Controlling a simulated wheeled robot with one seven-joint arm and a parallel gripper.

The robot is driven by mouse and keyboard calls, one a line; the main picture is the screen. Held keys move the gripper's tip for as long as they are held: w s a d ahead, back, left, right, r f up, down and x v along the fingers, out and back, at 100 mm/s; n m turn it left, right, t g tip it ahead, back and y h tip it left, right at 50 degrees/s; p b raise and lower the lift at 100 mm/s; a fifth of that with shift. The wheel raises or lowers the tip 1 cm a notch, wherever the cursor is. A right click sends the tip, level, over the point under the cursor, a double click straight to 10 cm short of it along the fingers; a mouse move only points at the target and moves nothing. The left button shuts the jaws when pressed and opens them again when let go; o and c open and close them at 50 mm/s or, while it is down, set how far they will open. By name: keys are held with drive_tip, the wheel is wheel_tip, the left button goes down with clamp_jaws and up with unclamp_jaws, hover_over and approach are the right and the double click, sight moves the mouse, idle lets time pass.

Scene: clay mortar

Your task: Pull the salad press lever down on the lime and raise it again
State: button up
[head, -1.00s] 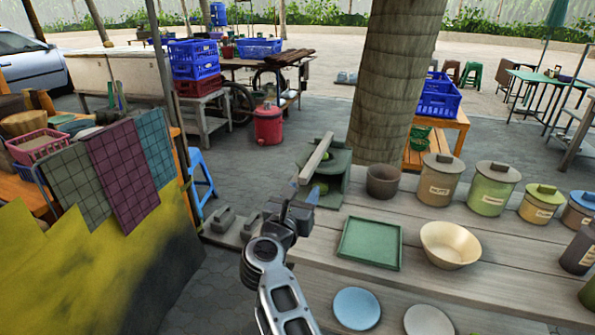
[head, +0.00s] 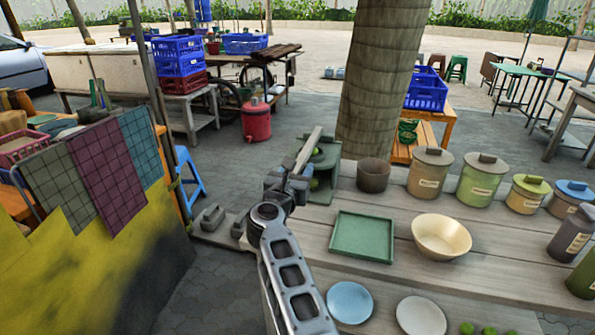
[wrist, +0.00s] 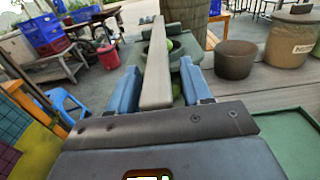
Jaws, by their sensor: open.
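The green salad press (head: 326,165) stands at the far left end of the plank table. Its pale lever (head: 309,150) is raised and slopes toward me; in the wrist view the lever (wrist: 156,65) runs straight away. A green lime (head: 315,184) shows low in the press, partly hidden by lever and gripper. The wrist view shows green (wrist: 171,45) behind the lever. My gripper (head: 290,178) is open at the lever's near end. In the wrist view, its two blue-grey fingers (wrist: 158,85) stand either side of the lever. I cannot tell whether they touch it.
Right of the press stand a brown pot (head: 373,175) and several lidded jars (head: 430,172). A green tray (head: 362,237), a cream bowl (head: 441,237) and plates (head: 350,302) lie nearer. Grey blocks (head: 212,216) sit left of the table. A tree trunk (head: 378,90) rises behind.

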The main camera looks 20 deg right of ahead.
clamp_jaws()
idle(0.4)
